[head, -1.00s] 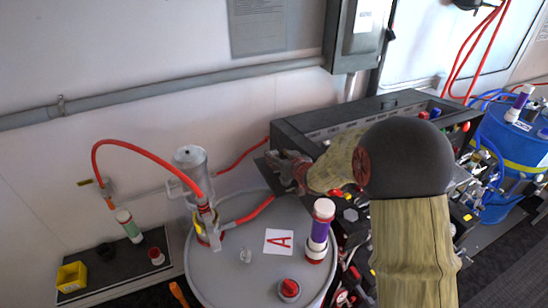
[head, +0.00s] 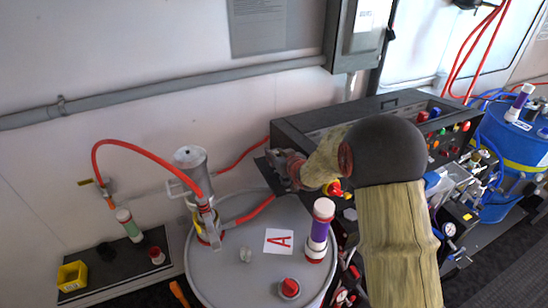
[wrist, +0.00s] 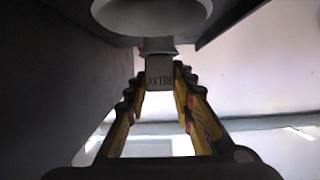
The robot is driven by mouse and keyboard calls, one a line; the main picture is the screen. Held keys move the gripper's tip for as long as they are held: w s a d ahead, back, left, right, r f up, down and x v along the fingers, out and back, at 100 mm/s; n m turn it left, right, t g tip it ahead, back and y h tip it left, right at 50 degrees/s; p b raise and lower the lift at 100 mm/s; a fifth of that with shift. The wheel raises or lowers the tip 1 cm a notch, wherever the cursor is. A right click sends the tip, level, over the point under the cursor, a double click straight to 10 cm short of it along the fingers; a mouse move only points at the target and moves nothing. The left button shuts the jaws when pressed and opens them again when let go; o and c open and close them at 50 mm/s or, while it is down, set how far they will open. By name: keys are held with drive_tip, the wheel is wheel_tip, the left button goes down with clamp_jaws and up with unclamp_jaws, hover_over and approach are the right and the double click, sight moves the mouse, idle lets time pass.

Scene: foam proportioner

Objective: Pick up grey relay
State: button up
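The grey relay (wrist: 159,76) is a small block marked RELAY, seen in the wrist view between the tips of my gripper (wrist: 159,88). The yellow and black fingers stand close on both sides of it. I cannot tell whether they press on it. A grey neck-like part shows just above the relay, below a large round grey part. In the head view my gripper (head: 277,164) is at the left end of the dark console, behind the grey drum. The relay cannot be made out there.
The dark console (head: 385,108) runs to the right behind my arm. The grey drum (head: 225,275) stands in front, with a metal cylinder (head: 190,160), a red hose (head: 140,148) and a purple-banded tube (head: 320,228). A wall with a pipe (head: 170,93) is behind.

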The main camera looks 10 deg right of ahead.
clamp_jaws()
drive_tip(key=shift+r, duration=0.15)
